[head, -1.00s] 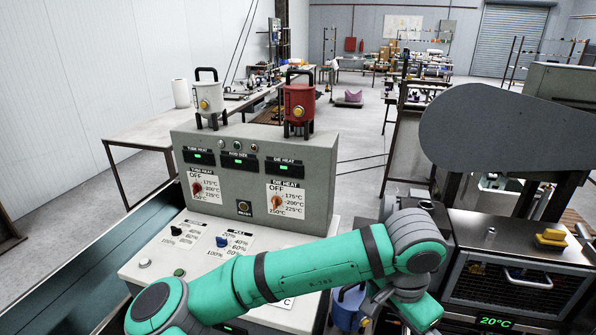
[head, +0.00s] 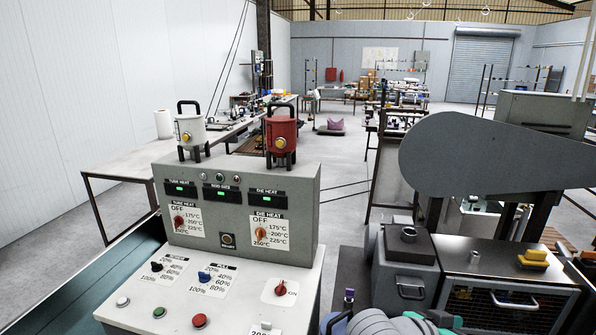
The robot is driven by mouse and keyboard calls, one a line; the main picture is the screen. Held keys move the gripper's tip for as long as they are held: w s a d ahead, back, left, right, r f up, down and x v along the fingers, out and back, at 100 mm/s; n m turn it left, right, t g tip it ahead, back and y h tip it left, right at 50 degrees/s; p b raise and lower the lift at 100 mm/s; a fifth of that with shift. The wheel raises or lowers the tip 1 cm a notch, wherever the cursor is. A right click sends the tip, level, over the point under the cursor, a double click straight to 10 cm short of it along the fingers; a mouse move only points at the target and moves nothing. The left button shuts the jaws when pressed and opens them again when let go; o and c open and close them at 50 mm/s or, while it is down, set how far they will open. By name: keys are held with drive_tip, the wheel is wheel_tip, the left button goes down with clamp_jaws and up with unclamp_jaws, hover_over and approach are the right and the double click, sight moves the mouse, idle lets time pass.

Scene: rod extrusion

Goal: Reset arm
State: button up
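My arm shows only as a grey and teal joint (head: 392,323) at the bottom edge of the head view, right of the control panel. It is folded low, and most of it is cut off by the frame. My gripper is not in view, so its opening and anything it holds are hidden. The control panel (head: 305,262) stands in full sight in front of me, with green displays, heat dials, and white, green, red and blue controls.
A white canister (head: 191,133) and a red canister (head: 281,134) stand on the panel's top. Open floor lies beyond the panel.

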drive_tip(key=w+a+f+n+t, duration=0.45)
drive_tip(key=a+n+t, duration=0.25)
drive_tip(key=n+t, duration=0.35)
drive_tip(key=s+a+f+n+t+y, duration=0.45)
drive_tip(key=a+f+y, duration=0.25)
drive_tip(key=a+f, duration=0.45)
drive_tip(key=s+a+f+g+y, duration=0.1)
drive_tip(key=s+a+f+y, duration=0.4)
drive_tip(key=s+a+f, duration=0.55)
drive_tip(key=s+a+m+y, duration=0.1)
drive_tip(key=s+a, duration=0.3)
drive_tip(key=s, duration=0.4)
drive_tip(key=s+a+r+m+g, duration=0.1)
drive_tip(key=s+a+m, duration=0.2)
drive_tip(key=s, duration=0.5)
drive_tip(key=shift+s+a+r+y, duration=0.15)
drive_tip(key=shift+s+a+y, duration=0.05)
drive_tip(key=shift+a+y, duration=0.25)
